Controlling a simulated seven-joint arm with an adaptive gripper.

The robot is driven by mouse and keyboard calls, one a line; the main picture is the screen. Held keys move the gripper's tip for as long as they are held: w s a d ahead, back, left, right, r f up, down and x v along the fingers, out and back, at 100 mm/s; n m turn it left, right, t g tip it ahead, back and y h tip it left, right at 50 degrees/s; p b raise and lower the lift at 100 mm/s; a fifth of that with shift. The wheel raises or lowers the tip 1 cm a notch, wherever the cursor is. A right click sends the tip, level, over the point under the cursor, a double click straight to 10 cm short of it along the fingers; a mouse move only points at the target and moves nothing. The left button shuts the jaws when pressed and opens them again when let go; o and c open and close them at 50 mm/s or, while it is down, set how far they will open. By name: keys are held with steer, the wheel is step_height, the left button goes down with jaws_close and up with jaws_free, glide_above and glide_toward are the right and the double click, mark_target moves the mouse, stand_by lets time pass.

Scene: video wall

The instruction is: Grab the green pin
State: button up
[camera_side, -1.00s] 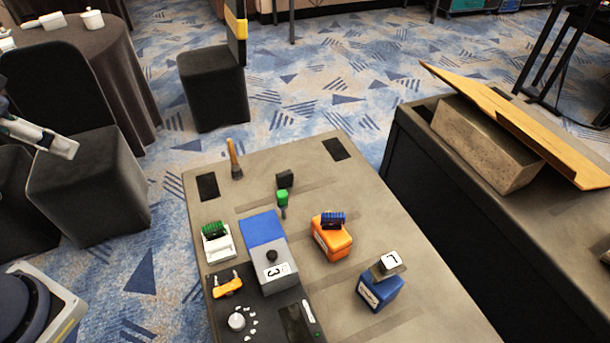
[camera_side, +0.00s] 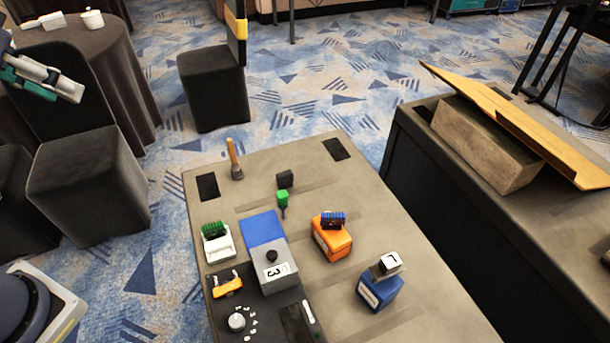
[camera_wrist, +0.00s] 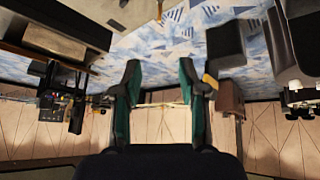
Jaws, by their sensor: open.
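A small bright green piece with a dark, thin lower part (camera_side: 283,198) stands near the far middle of the grey worktable (camera_side: 385,215); it looks like the green pin. Another green piece (camera_side: 214,230), ridged, sits on a white holder at the table's left edge. My gripper (camera_side: 80,93) is at the far left of the side view, in the air beyond the table's left edge and well away from both. In the wrist view my gripper (camera_wrist: 158,75) has its two teal fingers spread, with nothing between them. I cannot make out the green pin there.
Around the green pin stand a small black block (camera_side: 285,179), a wooden-handled tool (camera_side: 234,160), a blue and grey box (camera_side: 264,235), an orange box (camera_side: 332,240) and a blue box (camera_side: 380,292). A black stool (camera_side: 85,185) is below my gripper. The table's right side is mostly clear.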

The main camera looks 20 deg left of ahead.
steer(key=w+d+r, duration=0.2)
steer(key=w, duration=0.6)
steer(key=m+g, duration=0.1)
steer(key=g, duration=0.6)
glide_above(282, 192)
step_height(282, 192, down, 32)
steer(key=shift+s+f, duration=0.1)
steer(key=shift+f, duration=0.15)
step_height(282, 192, down, 10)
steer(key=shift+r, duration=0.1)
step_height(282, 192, down, 6)
steer(key=shift+s+d+r, duration=0.1)
steer(key=shift+s, duration=0.05)
jaws_close()
